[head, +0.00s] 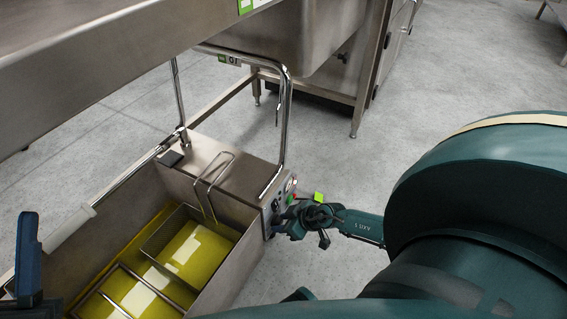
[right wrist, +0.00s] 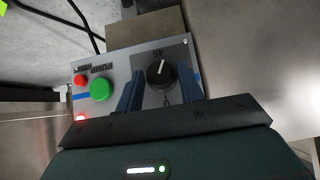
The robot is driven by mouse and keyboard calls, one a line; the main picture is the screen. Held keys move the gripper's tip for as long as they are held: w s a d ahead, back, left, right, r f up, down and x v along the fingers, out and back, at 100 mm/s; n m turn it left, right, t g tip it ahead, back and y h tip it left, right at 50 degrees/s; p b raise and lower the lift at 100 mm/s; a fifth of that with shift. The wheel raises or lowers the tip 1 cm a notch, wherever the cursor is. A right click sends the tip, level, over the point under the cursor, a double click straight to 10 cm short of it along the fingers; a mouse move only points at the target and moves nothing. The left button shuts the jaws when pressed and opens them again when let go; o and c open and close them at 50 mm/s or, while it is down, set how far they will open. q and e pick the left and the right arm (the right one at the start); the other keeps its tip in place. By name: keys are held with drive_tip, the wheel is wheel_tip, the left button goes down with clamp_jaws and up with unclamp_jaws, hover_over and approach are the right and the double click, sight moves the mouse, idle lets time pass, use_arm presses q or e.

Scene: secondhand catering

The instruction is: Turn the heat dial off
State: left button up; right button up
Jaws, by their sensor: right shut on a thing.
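The heat dial (right wrist: 161,75) is a round black knob with a white pointer line on the metal control panel (right wrist: 140,97). In the right wrist view the pointer leans slightly right of straight up. My right gripper (right wrist: 160,88) is shut on the dial, with one blue finger on each side of it. In the head view the right gripper (head: 286,226) is at the front panel of the fryer (head: 225,178), and its fingers hide the dial there. A dark blue part at the left edge looks like my left gripper (head: 28,252); its jaw opening is unclear.
A green button (right wrist: 100,89), a red button (right wrist: 80,80) and a lit red lamp (right wrist: 81,119) sit beside the dial. A wire basket (head: 190,250) stands in the yellow oil. A chrome tube frame (head: 287,120) rises behind. Floor to the right is clear.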

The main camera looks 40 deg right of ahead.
use_arm(q)
wheel_tip(320, 180, down, 6)
drive_tip(key=s+n+g+y+p, duration=0.1)
drive_tip(key=n+g+y+p, duration=0.1)
drive_tip(key=n+y+p, duration=0.3)
drive_tip(key=shift+d+f, duration=0.15)
drive_tip(key=shift+d, duration=0.15)
use_arm(e)
drive_tip(key=n+t+h, duration=0.1)
drive_tip(key=h, duration=0.1)
drive_tip(key=n+t+h, duration=0.1)
drive_tip(key=n+h, duration=0.1)
drive_tip(key=shift+s+a+f+t+h, duration=0.1)
drive_tip(key=shift+a+f+t+h, duration=0.05)
drive_tip(key=shift+a+t+h, duration=0.2)
use_arm(q)
drive_tip(key=shift+f, duration=0.1)
drive_tip(key=shift+r, duration=0.35)
use_arm(e)
drive_tip(key=shift+h, duration=0.25)
drive_tip(key=o, duration=0.8)
use_arm(q)
drive_tip(key=shift+r, duration=0.1)
use_arm(e)
drive_tip(key=shift+s, duration=0.1)
